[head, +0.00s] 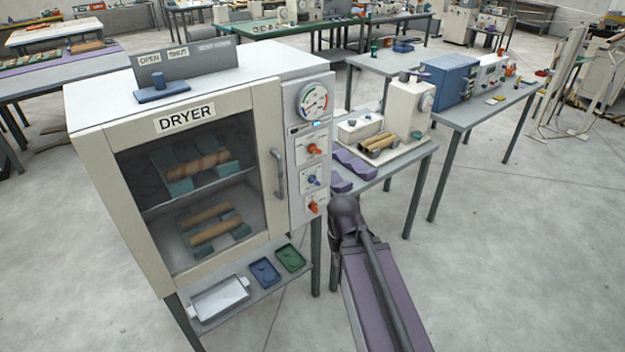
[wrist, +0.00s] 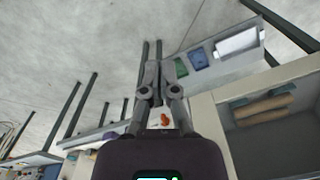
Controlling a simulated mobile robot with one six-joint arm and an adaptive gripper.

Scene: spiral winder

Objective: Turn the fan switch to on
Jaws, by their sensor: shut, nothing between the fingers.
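The dryer's control panel (head: 311,150) is a pale strip right of its door. It carries a gauge and three knobs: an orange-red upper knob (head: 314,149), a blue middle knob (head: 312,180) and an orange lower knob (head: 314,207). I cannot read which is the fan switch. My dark arm end stands just right of and below the panel in the head view, where the fingers cannot be made out. In the wrist view my gripper (wrist: 158,70) is shut and empty. An orange-red knob (wrist: 165,119) shows through the gap between the finger links; which one, I cannot tell.
The dryer door (head: 200,185) is closed, with rolls on racks behind its glass. Below it, a shelf holds a white tray (head: 218,298), a blue tray (head: 264,272) and a green tray (head: 290,258). A table with a winding machine (head: 405,110) stands close on the right.

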